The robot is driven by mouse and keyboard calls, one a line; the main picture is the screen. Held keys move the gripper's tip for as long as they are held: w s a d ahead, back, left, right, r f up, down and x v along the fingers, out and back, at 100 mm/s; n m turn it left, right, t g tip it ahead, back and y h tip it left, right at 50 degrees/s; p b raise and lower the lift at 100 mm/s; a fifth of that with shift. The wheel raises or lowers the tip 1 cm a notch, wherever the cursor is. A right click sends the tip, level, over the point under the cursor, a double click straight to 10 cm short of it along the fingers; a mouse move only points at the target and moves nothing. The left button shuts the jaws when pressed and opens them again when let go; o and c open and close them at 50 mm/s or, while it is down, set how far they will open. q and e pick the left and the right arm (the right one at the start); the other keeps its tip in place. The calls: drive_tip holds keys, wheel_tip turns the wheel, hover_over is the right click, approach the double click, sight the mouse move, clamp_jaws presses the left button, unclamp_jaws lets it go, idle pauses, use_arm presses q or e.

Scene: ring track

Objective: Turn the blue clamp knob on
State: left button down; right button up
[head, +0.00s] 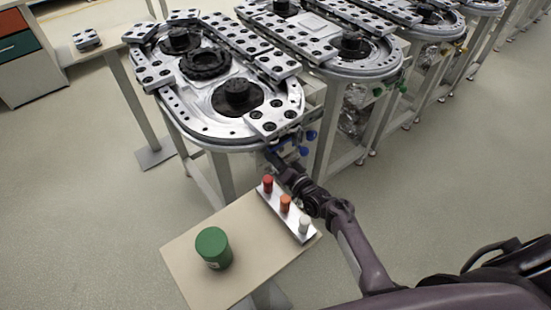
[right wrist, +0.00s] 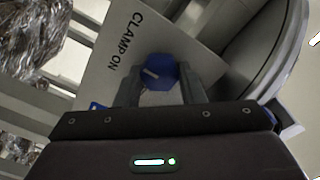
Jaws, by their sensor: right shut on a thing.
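A short white mark shows on the knob's face, slanting away from the lettering. My right gripper (right wrist: 161,88) has one finger on each side of the knob and is shut on it. In the head view my right gripper (head: 274,154) reaches the near end of the front ring track (head: 228,130), just below its rim. The held knob is mostly hidden there. My left gripper is not in view.
Blue knobs (head: 311,134) show right of my gripper under the track. A small table (head: 190,262) holds a green cylinder (head: 213,247) and a metal strip (head: 294,217) with red, orange and white pegs, close to my right arm. More ring tracks (head: 365,66) stand behind.

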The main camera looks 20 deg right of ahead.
drive_tip(key=o, duration=1)
drive_tip(key=shift+s, duration=0.1)
drive_tip(key=v, duration=0.7)
drive_tip(key=shift+s+d, duration=0.15)
drive_tip(key=shift+s, duration=0.15)
